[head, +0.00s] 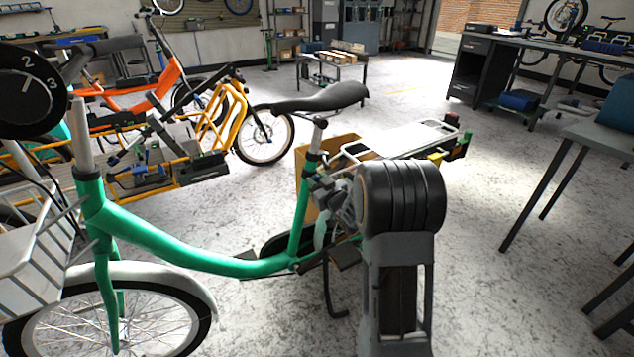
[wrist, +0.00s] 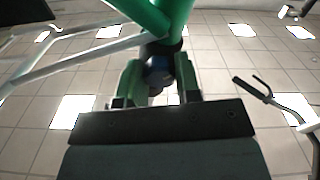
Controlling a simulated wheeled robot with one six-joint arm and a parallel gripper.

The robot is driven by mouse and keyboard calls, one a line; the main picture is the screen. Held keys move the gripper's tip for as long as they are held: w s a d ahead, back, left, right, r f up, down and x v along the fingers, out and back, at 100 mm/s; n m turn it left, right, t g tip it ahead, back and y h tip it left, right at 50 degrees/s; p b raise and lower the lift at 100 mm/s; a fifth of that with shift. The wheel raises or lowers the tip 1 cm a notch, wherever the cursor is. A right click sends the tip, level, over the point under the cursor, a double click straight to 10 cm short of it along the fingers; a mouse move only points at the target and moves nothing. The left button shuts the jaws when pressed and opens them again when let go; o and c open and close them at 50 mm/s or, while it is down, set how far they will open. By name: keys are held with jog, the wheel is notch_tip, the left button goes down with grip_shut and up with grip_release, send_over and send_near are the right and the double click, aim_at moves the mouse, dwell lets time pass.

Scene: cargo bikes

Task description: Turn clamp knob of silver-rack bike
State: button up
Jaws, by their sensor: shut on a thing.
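The silver-rack bike is the green one (head: 190,258), with its pale silver rack (head: 400,140) behind the black saddle (head: 325,97). In the wrist view, a dark blue knob (wrist: 158,76) sits just under a black collar below the green tube (wrist: 182,14). My gripper (wrist: 157,88) has a green finger on each side of the knob and is shut on it. In the head view my arm reaches to the seat-tube area, where its wrist and the bike hide the knob.
An orange bike (head: 138,95) and a bike with a yellow rack (head: 237,101) stand behind at left. A cardboard box (head: 308,178) is behind the seat tube. Workbenches (head: 473,78) line the right. The floor at centre right is clear.

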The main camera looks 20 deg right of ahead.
jog(key=shift+m+p, duration=1.15)
jog(key=shift+m, duration=1.65)
jog(key=o, duration=0.9)
jog(key=shift+o, duration=0.2)
jog(key=shift+s, duration=0.1)
jog(key=s+d+p, duration=0.1)
jog(key=s+p, duration=0.2)
jog(key=s, duration=1)
jog(key=shift+s+d, duration=0.3)
